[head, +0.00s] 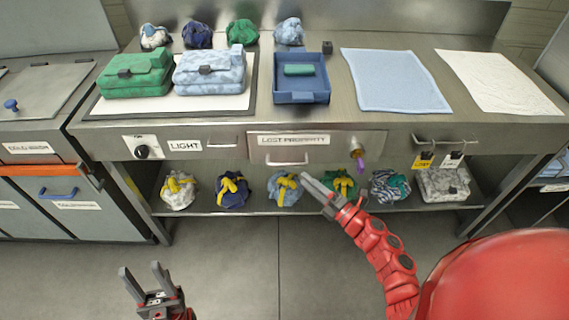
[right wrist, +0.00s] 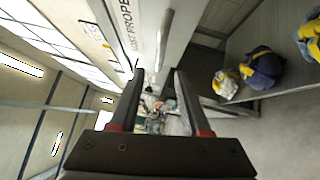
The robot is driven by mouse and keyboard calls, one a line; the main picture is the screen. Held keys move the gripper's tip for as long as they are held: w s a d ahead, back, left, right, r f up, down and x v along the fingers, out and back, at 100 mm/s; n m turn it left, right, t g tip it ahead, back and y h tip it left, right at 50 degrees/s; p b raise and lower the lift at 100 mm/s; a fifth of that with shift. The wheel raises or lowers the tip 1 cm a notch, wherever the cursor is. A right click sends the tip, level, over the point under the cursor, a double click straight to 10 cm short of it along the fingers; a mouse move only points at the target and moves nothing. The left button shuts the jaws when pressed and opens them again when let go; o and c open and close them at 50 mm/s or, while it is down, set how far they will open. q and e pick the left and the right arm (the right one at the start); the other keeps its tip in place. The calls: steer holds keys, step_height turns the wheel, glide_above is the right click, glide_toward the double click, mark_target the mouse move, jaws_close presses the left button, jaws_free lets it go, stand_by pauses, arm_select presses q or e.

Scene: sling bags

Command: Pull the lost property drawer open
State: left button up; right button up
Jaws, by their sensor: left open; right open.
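The lost property drawer (head: 335,148) is a steel front under the counter with a "LOST PROPERTY" label, and it looks flush with the counter. Its bar handle (head: 287,162) is below the label. A brass fitting with a purple part (head: 358,158) sits at the drawer's right end. My right gripper (head: 314,180) is open and empty, just below and right of the handle in the head view. In the right wrist view, the handle (right wrist: 162,42) shows just beyond and between my open fingertips (right wrist: 158,70), apparently apart from them. My left gripper (head: 140,266) is open and empty, low at left.
Folded bags and a blue tray (head: 301,97) stand on the counter (head: 330,122). Several tied bundles lie on the lower shelf (head: 310,210). Tags (head: 425,160) hang at right. The floor in front is clear.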

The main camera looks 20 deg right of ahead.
mark_target(286, 165)
steer(key=x, duration=0.9)
steer(key=shift+a+p, duration=0.15)
steer(key=shift+p, duration=0.15)
jaws_close()
steer(key=shift+f, duration=0.1)
stand_by(0.8)
